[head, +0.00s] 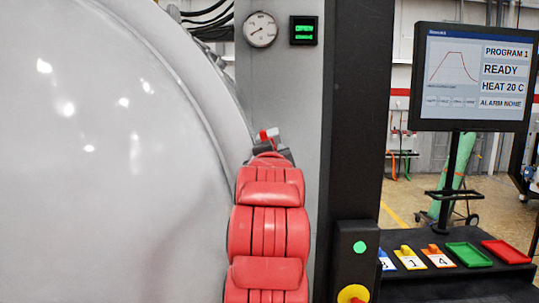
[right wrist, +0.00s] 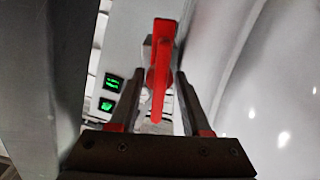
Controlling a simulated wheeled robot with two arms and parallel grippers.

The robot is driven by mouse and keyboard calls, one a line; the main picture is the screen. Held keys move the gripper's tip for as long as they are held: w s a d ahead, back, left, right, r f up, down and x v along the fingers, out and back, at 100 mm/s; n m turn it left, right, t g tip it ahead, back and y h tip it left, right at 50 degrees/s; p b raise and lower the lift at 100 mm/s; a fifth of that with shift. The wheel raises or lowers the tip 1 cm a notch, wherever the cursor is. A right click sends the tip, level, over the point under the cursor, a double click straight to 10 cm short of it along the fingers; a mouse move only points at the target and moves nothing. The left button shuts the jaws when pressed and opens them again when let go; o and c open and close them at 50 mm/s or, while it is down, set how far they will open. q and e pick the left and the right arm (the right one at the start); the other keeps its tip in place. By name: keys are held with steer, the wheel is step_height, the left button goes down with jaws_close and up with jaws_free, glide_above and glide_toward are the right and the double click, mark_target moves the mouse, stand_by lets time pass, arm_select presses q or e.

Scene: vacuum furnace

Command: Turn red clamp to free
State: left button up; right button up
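The red clamp (right wrist: 160,62) is a red handle on a grey mount, seen in the right wrist view beside the pale curved furnace door. It points roughly along the picture's vertical. My right gripper (right wrist: 159,75) is open, with one dark finger on each side of the handle's lower part and small gaps visible. In the head view the clamp shows only as a small red piece (head: 268,134) just above my right gripper (head: 271,146), and my red arm hides what is below. My left gripper is not in view.
The large furnace door (head: 100,150) fills the left. A grey column (head: 283,90) carries a gauge (head: 260,29) and a green display (head: 303,30). At right are a monitor (head: 474,76) reading READY, a green tray (head: 468,254) and a red tray (head: 506,251).

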steer(key=s+b, duration=0.3)
steer(key=s, duration=1.4)
steer(key=shift+s, duration=0.25)
